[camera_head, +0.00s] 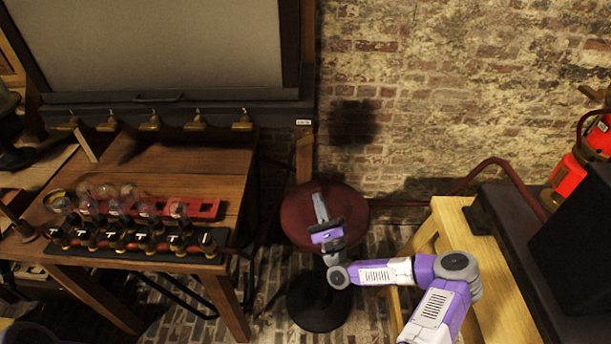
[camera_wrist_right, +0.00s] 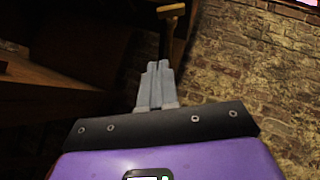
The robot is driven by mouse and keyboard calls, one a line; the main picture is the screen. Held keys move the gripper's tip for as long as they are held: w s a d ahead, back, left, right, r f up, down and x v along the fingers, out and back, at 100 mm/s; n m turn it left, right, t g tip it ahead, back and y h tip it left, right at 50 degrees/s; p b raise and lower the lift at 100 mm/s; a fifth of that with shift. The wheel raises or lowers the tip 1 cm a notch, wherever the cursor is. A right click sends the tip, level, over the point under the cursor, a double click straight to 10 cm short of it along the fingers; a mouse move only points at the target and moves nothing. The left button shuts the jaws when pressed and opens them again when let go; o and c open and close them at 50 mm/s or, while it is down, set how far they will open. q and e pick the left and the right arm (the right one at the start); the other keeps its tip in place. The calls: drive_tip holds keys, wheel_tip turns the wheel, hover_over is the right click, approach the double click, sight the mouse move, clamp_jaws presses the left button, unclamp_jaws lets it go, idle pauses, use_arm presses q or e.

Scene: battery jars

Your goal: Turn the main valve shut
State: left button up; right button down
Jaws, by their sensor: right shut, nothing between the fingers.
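I cannot tell which fitting is the main valve. A row of several brass taps (camera_head: 195,123) hangs along the lower edge of a dark framed board, at the left in the head view. My right gripper (camera_head: 320,206) is shut and empty, over a round red stool top and right of the taps. Its closed grey fingers (camera_wrist_right: 156,80) also show in the right wrist view. Beyond their tips there is a T-shaped brownish handle or post (camera_wrist_right: 171,12), apart from them in the picture; I cannot tell what it is. My left gripper is not in view.
A wooden table (camera_head: 190,165) holds a black rack (camera_head: 130,247) of glass jars at the left. The round red stool (camera_head: 352,212) has a dark base. A yellowish wooden bench (camera_head: 455,225) stands at the right. A brick wall (camera_head: 440,90) closes the back.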

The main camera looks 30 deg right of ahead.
sight(305, 140)
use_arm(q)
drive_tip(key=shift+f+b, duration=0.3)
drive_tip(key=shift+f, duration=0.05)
use_arm(e)
drive_tip(key=s+a+r+x, duration=0.1)
drive_tip(key=r+x, duration=0.1)
drive_tip(key=x, duration=1)
drive_tip(key=shift+a+r, duration=0.25)
drive_tip(key=shift+m, duration=0.3)
